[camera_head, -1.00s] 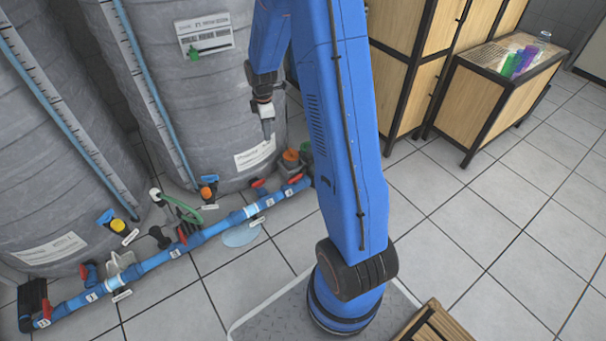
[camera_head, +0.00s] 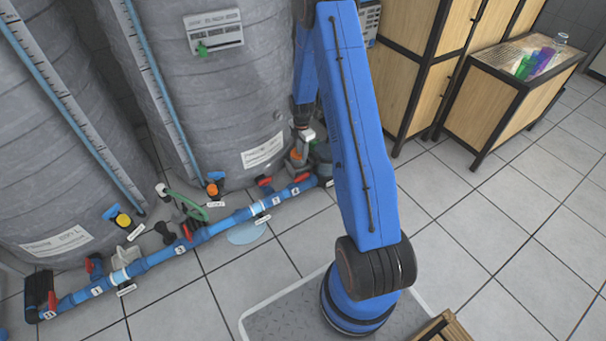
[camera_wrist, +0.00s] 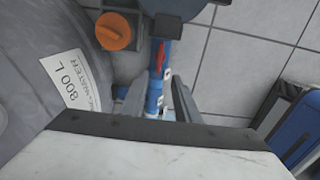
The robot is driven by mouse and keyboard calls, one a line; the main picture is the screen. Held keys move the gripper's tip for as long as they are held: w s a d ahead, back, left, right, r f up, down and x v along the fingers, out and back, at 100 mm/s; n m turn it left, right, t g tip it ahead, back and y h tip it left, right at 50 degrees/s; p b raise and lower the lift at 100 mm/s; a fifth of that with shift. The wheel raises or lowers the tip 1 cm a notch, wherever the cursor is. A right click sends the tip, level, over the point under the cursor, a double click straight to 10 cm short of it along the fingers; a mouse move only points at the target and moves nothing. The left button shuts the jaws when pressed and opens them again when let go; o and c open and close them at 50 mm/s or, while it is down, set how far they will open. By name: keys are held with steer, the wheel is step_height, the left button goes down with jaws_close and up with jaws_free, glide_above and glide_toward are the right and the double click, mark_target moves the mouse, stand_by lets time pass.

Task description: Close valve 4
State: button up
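The blue pipe (camera_head: 215,228) runs low along the tanks and carries several red-handled valves with number tags. The valve 4 handle (camera_head: 302,178) is red and sits near the pipe's right end, above the tag 4. My gripper (camera_head: 298,160) hangs above and slightly left of this handle, near an orange cap. In the wrist view my gripper (camera_wrist: 155,92) is open, with a gap between its fingers. A red handle (camera_wrist: 160,56) on the pipe lies beyond the fingertips, roughly in line with the gap. Its number cannot be read there. I see no contact.
The grey tank (camera_head: 235,110) stands close behind my gripper. An orange cap (camera_wrist: 113,31) lies left of the red handle. Wooden cabinets (camera_head: 430,90) stand to the right.

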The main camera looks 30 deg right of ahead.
mark_target(302, 175)
step_height(302, 175, down, 15)
steer(key=shift+f, duration=0.2)
stand_by(0.4)
jaws_close()
